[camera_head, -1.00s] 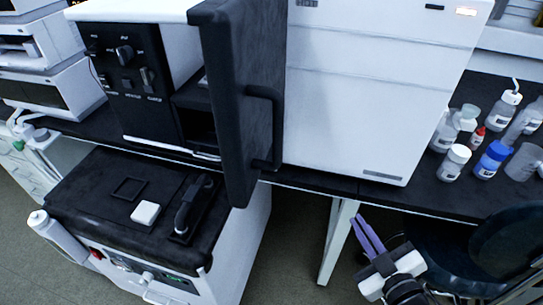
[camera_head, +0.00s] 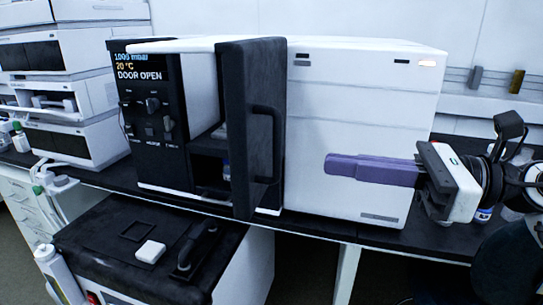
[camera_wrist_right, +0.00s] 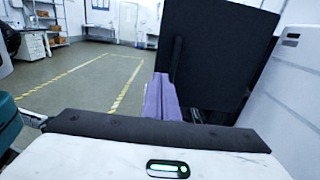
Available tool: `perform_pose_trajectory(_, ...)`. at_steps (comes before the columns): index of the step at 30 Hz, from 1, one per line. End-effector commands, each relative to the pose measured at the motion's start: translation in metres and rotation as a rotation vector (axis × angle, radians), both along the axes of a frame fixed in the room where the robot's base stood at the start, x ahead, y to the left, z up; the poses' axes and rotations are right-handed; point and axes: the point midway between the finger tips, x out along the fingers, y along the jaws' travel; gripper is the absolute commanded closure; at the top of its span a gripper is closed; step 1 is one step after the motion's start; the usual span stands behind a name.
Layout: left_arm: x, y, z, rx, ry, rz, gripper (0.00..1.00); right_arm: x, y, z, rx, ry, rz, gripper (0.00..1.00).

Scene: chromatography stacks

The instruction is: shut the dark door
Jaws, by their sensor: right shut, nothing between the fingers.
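The dark door (camera_head: 253,130) stands wide open, swung out toward me from the black-fronted instrument (camera_head: 155,125), whose display reads "DOOR OPEN". A black bar handle (camera_head: 274,145) sits on the door's right-hand face. My right gripper (camera_head: 328,165) has purple fingers closed together with nothing between them. It is in front of the white cabinet, to the right of the door and apart from it in the head view. In the right wrist view the purple fingers (camera_wrist_right: 160,100) point toward the dark door panel (camera_wrist_right: 220,55). My left gripper is not in view.
A white cabinet (camera_head: 350,100) stands right of the instrument. A low black-topped unit (camera_head: 110,260) with a white block (camera_head: 151,251) is below in front. Stacked white modules (camera_head: 75,100) stand at left. The wrist view shows open floor (camera_wrist_right: 80,85) to the left.

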Motion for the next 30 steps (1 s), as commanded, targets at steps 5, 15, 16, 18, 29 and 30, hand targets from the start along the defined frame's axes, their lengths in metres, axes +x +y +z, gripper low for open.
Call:
perform_pose_trajectory(5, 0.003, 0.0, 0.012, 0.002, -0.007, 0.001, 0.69, 0.01, 0.04, 0.004, 0.004, 0.001, 0.005, 1.0)
perform_pose_trajectory(15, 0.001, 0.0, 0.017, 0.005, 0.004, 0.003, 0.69, 0.027, 0.095, 0.002, 0.005, 0.003, 0.002, 1.0)
perform_pose_trajectory(16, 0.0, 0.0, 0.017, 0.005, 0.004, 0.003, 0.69, 0.028, 0.097, 0.002, 0.006, 0.002, 0.002, 1.0)
perform_pose_trajectory(18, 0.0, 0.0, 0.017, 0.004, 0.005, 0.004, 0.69, 0.03, 0.101, 0.002, 0.006, 0.002, 0.001, 1.0)
perform_pose_trajectory(29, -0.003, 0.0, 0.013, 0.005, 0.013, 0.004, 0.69, 0.031, 0.105, 0.0, 0.005, 0.003, 0.001, 1.0)
perform_pose_trajectory(30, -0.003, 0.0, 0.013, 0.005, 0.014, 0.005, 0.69, 0.031, 0.105, 0.0, 0.005, 0.003, 0.001, 1.0)
